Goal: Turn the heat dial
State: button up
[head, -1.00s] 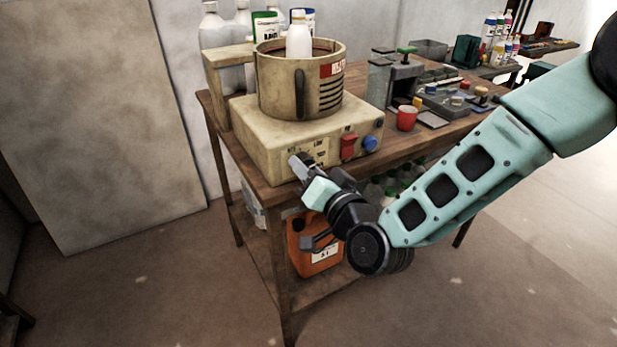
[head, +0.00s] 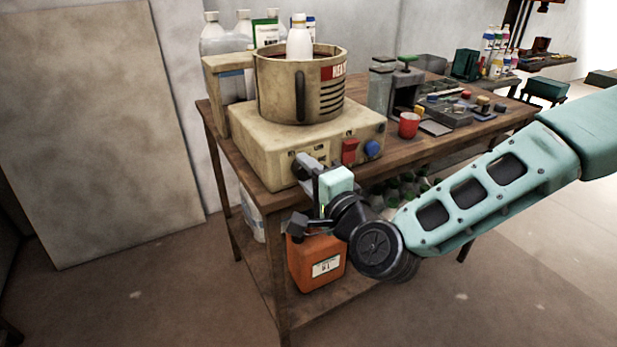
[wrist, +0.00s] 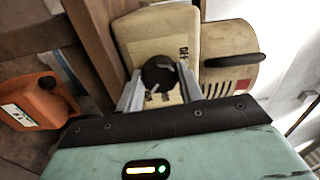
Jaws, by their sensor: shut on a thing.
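The heat dial (wrist: 158,72) is a dark round knob on the front panel of the cream heater base (head: 262,145). In the wrist view it sits between the two grey fingers of my gripper (wrist: 158,88), which are shut on it. In the head view my gripper (head: 307,172) reaches the left part of the front panel and hides most of the dial. A cream vat (head: 275,88) with a dark handle stands on the base, and a white bottle (head: 299,42) shows at its top.
A red cup (head: 409,125) stands on the wooden table beside the base. An orange canister (head: 314,265) sits on the lower shelf, below my gripper.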

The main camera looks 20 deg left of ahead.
jog(key=shift+m, duration=0.5)
jog(key=o, duration=1)
jog(key=p+v, duration=1)
jog(key=v, duration=0.7)
jog(key=shift+s+d, duration=0.15)
